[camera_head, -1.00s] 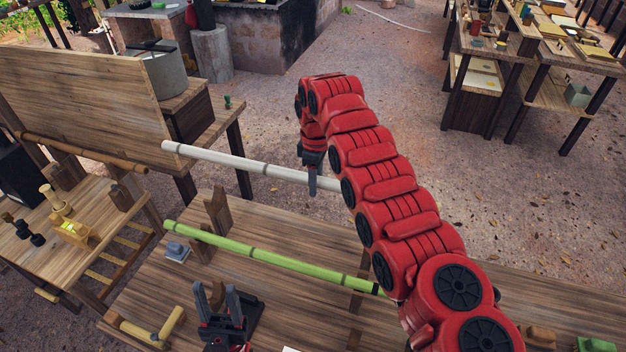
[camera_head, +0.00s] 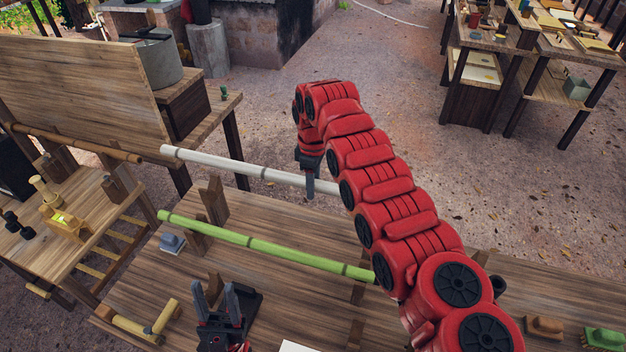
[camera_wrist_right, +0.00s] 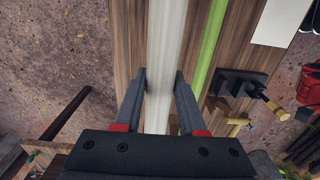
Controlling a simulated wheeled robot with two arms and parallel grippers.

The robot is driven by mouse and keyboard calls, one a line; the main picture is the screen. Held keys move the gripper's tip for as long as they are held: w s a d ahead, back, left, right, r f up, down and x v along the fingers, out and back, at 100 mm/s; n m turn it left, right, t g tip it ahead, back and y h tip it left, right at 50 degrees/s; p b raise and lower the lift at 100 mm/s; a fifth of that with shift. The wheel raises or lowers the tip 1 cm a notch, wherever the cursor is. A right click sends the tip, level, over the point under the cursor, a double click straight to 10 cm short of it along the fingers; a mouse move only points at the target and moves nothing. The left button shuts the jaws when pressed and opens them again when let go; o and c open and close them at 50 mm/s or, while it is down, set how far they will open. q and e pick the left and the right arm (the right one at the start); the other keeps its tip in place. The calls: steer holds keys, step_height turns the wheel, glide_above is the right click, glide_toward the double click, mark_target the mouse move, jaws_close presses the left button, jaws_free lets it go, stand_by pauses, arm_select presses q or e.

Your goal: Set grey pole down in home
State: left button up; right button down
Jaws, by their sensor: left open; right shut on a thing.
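The grey pole (camera_head: 235,170) is a long, pale, jointed pole above the far edge of the wooden table, its left end sticking out past the table. My right gripper (camera_head: 310,192) is shut on it from above; in the right wrist view the pole (camera_wrist_right: 166,60) runs between the two fingers (camera_wrist_right: 161,82). My red right arm hides the pole's right end. My left gripper (camera_head: 217,302) is open and empty, low at the front of the table. No spot marked as home can be made out for certain; wooden uprights (camera_head: 215,200) stand on the table near the grey pole.
A green pole (camera_head: 255,243) lies across the table (camera_head: 300,225), parallel to the grey one. A brown pole (camera_head: 75,142) lies at the left. A grey-blue block (camera_head: 172,243) and a yellowish T-shaped handle (camera_head: 145,325) are on the table's left side.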

step_height(320, 180, down, 10)
steer(key=b, duration=0.5)
steer(key=shift+f+b, duration=0.15)
steer(key=shift+b, duration=0.2)
steer(key=shift+f, duration=0.2)
steer(key=shift+c, duration=2)
jaws_free()
steer(key=shift+r, duration=0.15)
